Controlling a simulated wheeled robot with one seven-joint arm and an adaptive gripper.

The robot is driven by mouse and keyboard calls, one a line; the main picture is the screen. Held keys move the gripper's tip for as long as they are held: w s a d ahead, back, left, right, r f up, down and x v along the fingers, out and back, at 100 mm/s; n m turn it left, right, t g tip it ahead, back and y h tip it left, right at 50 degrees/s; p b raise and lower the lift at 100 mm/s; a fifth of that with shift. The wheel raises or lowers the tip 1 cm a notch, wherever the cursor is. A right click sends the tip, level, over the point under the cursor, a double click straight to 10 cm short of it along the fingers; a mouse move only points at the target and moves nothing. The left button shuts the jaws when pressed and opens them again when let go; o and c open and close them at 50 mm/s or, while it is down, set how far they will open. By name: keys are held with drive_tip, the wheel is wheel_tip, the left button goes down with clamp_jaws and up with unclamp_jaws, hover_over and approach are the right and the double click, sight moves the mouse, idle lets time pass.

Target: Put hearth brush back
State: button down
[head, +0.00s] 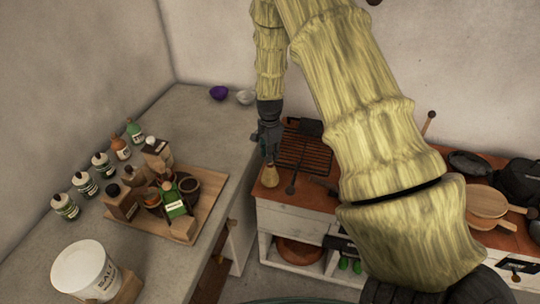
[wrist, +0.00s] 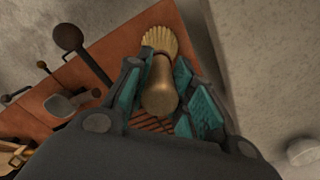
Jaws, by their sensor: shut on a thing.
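The hearth brush (wrist: 160,85) has a rounded wooden handle and pale fanned bristles. In the wrist view my gripper (wrist: 162,98) is shut on its handle, with the teal finger pads on either side. The bristles point away from the palm, toward the red-brown top. In the head view the brush (head: 270,175) hangs below my gripper (head: 268,155), bristles down, over the left end of the red-brown hearth top (head: 325,201). I cannot tell whether the bristles touch that top.
A black grill rack (head: 304,150) lies right of the brush. The grey counter (head: 213,130) at left holds a wooden tray (head: 210,215) with bottles, and a white salt tub (head: 82,268). Round wooden boards (head: 487,201) and dark pots (head: 520,180) crowd the hearth's right end.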

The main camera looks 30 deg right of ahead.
drive_tip(key=shift+f, duration=0.95)
drive_tip(key=shift+f, duration=0.15)
drive_tip(key=c, duration=1.2)
unclamp_jaws()
drive_tip(key=shift+c, duration=0.2)
drive_tip(key=shift+r+b, duration=1.85)
drive_tip(key=shift+r, duration=4.3)
